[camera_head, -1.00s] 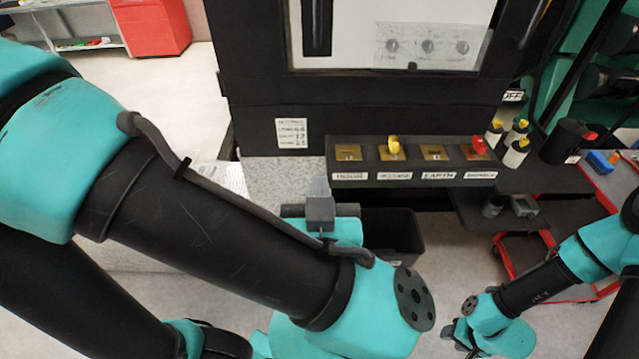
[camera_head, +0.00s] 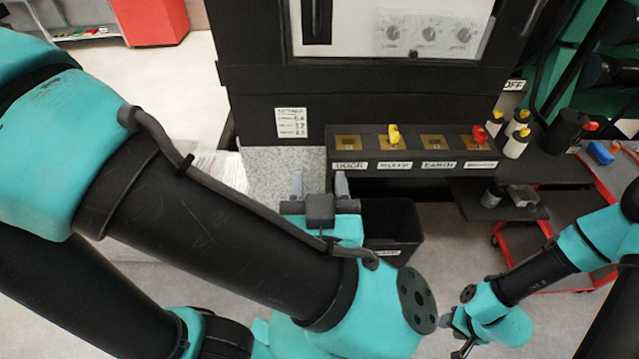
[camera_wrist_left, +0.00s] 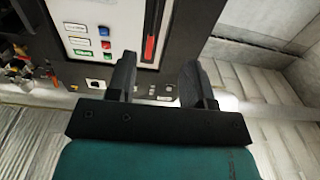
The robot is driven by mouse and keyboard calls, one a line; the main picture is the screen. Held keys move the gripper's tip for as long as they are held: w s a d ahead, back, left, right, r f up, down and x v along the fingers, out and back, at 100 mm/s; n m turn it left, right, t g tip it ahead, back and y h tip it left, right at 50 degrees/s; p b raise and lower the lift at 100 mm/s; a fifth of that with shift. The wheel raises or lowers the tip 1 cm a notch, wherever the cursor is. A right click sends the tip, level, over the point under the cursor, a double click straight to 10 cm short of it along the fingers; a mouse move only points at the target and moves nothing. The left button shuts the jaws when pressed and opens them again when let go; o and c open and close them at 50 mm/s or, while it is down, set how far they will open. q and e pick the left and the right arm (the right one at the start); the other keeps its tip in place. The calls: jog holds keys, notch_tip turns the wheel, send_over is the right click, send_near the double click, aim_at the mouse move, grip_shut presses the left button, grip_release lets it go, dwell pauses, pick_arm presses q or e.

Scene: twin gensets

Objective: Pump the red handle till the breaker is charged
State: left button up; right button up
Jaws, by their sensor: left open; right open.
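The red handle (camera_wrist_left: 149,48) shows in the left wrist view as an upright red bar on the breaker's pale front panel (camera_wrist_left: 108,14). In the head view the panel (camera_head: 345,40) is cut off at the top, and no red handle shows there. My left gripper (camera_head: 319,184) is open and empty, below and in front of the cabinet. In the left wrist view its fingers (camera_wrist_left: 160,75) stand apart, with the handle beyond them, not touching. My right gripper (camera_head: 464,346) is open at the bottom right, away from the cabinet.
A shelf (camera_head: 350,180) holds several brass key plates, with a yellow key (camera_head: 393,134) and a red key (camera_head: 480,133). White canisters (camera_head: 517,141) and a black container (camera_head: 566,132) stand to its right. A black bin (camera_head: 405,222) sits below. A red cart (camera_head: 612,185) is at right.

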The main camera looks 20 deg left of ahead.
pick_arm(q)
jog(key=shift+o, duration=1.4)
jog(key=v, duration=0.9)
jog(key=shift+s+d, duration=0.1)
jog(key=x, duration=0.9)
jog(key=shift+w, duration=0.2)
